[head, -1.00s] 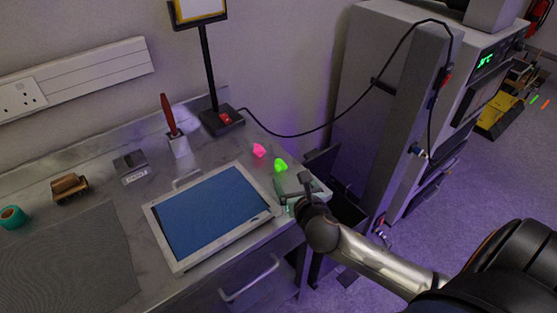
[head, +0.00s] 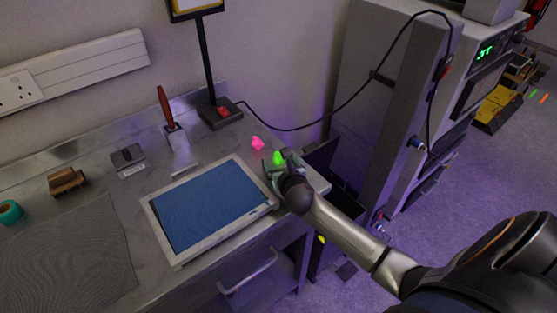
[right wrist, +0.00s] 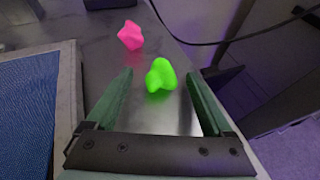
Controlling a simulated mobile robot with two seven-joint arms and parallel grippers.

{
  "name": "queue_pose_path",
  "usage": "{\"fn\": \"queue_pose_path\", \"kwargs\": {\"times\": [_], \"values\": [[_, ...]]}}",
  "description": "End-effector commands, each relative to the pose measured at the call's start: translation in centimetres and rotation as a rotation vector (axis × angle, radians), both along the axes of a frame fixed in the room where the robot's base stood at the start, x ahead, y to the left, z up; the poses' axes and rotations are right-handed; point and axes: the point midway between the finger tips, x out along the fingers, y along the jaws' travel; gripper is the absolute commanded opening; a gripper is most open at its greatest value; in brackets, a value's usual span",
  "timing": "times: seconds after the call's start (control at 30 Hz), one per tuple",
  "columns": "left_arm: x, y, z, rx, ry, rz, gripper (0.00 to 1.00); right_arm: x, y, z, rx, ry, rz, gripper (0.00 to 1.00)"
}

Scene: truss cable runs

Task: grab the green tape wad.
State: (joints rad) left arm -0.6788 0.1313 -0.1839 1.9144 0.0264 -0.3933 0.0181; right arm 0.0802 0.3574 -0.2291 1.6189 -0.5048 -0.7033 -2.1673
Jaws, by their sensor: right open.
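The green tape wad (head: 278,158) is a small bright green lump on the metal bench near its right edge. In the right wrist view the green wad (right wrist: 161,76) lies between and slightly beyond the tips of my right gripper (right wrist: 160,80), not visibly touched. My right gripper (head: 276,167) is open, its two green fingers spread to either side. A pink wad (head: 257,143) sits behind and to the left of the green one; it also shows in the right wrist view (right wrist: 130,36). My left gripper is not in view.
A blue-topped framed panel (head: 212,207) lies left of my right gripper. A lamp stand base (head: 220,113) with a cable (head: 330,122) stands at the back. A grey cabinet (head: 375,90) rises to the right beyond the bench edge.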

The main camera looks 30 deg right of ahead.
Motion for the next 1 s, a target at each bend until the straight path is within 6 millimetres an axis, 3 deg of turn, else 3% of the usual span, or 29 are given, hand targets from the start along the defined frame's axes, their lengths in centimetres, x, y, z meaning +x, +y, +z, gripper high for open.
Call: {"fn": "queue_pose_path", "kwargs": {"times": [0.23,1.0], "values": [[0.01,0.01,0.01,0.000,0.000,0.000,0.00,0.05,-0.03,-0.02,0.000,0.000,0.000,0.83],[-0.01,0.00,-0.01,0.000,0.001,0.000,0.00,0.03,-0.02,-0.02,0.000,0.000,0.000,0.00]]}}
